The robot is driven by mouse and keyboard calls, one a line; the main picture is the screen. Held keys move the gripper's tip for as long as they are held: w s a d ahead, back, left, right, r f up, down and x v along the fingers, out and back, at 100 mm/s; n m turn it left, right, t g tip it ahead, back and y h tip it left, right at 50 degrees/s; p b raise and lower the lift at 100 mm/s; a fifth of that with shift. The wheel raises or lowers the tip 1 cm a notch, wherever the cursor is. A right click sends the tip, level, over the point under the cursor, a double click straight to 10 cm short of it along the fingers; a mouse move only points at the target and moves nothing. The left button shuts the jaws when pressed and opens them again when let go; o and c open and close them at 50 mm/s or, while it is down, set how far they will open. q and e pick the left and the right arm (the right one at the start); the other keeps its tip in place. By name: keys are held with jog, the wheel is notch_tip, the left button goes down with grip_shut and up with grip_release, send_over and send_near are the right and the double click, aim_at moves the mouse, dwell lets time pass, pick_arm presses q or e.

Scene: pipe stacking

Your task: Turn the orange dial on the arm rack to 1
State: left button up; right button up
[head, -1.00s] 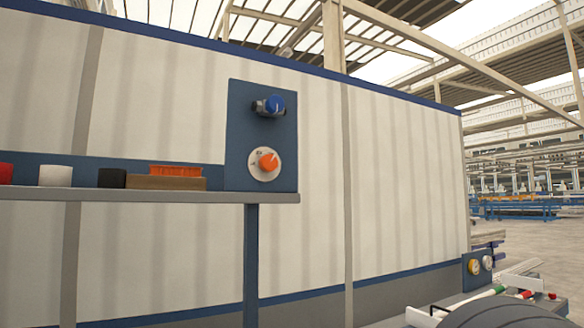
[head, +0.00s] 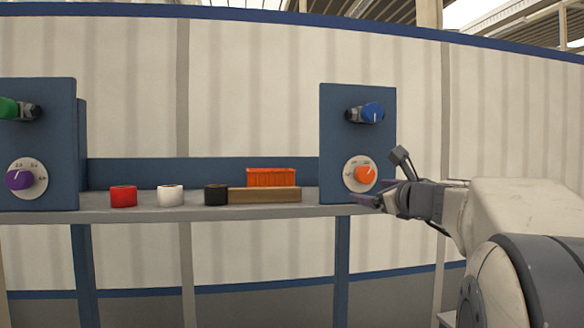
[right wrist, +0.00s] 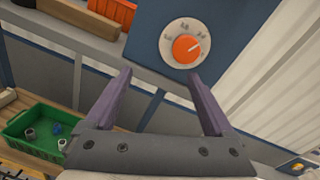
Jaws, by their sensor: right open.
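The orange dial (head: 365,175) sits on a round white scale plate on the right blue panel (head: 338,130) of the rack. Its white pointer mark points up and to the right. In the right wrist view the orange dial (right wrist: 187,48) lies ahead of the fingers, with marks around it that are too small to read surely. My right gripper (head: 385,178) is just right of the dial in the head view. In the right wrist view its two purple fingers (right wrist: 160,95) are spread with nothing between them, apart from the dial. My left gripper is not in view.
A blue valve knob (head: 373,112) is above the orange dial. A purple dial (head: 20,180) is on the left panel. A green crate (right wrist: 50,128) with small parts shows below.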

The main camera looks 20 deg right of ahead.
aim_at(367, 177)
jog(key=shift+m+h, duration=0.5)
jog(key=shift+m, duration=0.4)
jog(key=w+d+p, duration=0.1)
jog(key=w, duration=0.1)
jog(key=w+d+r+p, duration=0.1)
jog(key=w+d, duration=0.1)
jog(key=w, duration=0.1)
jog(key=w+d+r+p, duration=0.1)
jog(key=w+d+p, duration=0.1)
jog(key=w, duration=0.1)
jog(key=shift+r, duration=0.25)
jog(key=shift+w+d+f, duration=0.1)
jog(key=shift+w+d, duration=0.05)
jog(key=shift+w, duration=0.25)
